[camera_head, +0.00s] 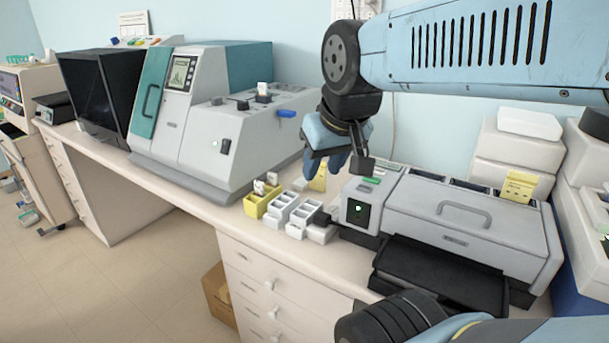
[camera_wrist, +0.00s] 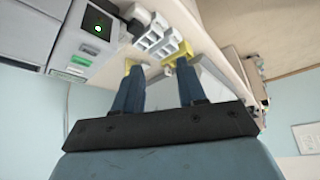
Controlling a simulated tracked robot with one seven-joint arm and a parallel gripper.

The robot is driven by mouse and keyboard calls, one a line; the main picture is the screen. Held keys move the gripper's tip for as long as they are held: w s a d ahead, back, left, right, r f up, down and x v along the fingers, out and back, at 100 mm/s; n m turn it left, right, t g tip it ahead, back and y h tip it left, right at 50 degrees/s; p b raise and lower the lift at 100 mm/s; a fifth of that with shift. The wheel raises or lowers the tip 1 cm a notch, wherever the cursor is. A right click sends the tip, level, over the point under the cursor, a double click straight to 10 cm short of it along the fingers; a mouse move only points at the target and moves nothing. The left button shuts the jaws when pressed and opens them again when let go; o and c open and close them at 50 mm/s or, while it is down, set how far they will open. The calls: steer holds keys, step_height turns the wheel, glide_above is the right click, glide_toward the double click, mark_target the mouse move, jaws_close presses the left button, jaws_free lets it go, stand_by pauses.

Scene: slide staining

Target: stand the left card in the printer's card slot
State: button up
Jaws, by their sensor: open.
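A yellow card (camera_head: 319,178) stands on the bench behind the white racks, just below my gripper (camera_head: 326,168). My gripper is open, its blue fingers pointing down; in the wrist view its two fingers (camera_wrist: 158,80) are apart with no card clearly held between them. A yellow patch beside the left finger there may be the card. A second yellow card (camera_head: 519,187) stands at the right on the long grey machine. The grey unit with a green-lit panel (camera_head: 358,208) has a green strip on top; it also shows in the wrist view (camera_wrist: 97,27). I cannot make out a card slot.
A yellow rack (camera_head: 262,203) and white racks (camera_head: 296,214) stand left of the grey unit, close below my gripper. A large grey and teal machine (camera_head: 200,115) fills the bench to the left. A black tray (camera_head: 440,272) juts out in front.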

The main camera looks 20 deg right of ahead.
steer(key=w+d+r+n+g, duration=0.1)
steer(key=w+d+r+n, duration=0.15)
steer(key=w, duration=0.55)
steer(key=n+g, duration=0.3)
steer(key=n, duration=0.1)
glide_above(317, 190)
steer(key=shift+y, duration=0.4)
steer(key=f, duration=2.2)
steer(key=shift+w+d+f, duration=0.1)
steer(key=shift+w+f, duration=0.2)
steer(key=shift+f, duration=0.05)
jaws_close()
